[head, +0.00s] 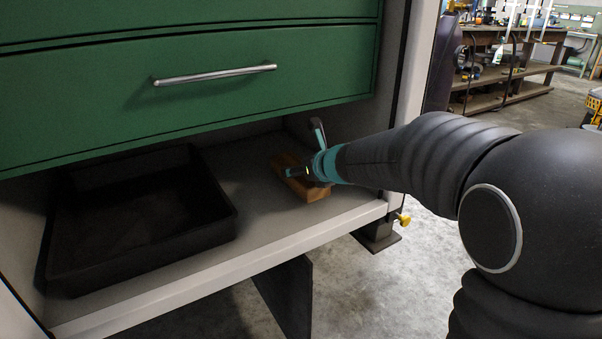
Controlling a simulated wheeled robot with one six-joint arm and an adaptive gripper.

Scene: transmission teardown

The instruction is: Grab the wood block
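The wood block (314,193) is a brown rectangular piece lying on the light grey shelf under the green drawers, toward the right end. My gripper (291,172) reaches in from the right and is at the block, over its upper side in the picture. A dark finger overlaps the block, and another dark part (317,128) sticks up above the teal wrist. My gripper and wrist hide part of the block. I cannot tell whether the fingers touch it or close on it.
A black open tray (225,222) stands on the shelf (262,222) to the left of the block. The green drawer (200,110) with a metal handle hangs above the shelf. The cabinet's right side post (412,100) stands close to my arm.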

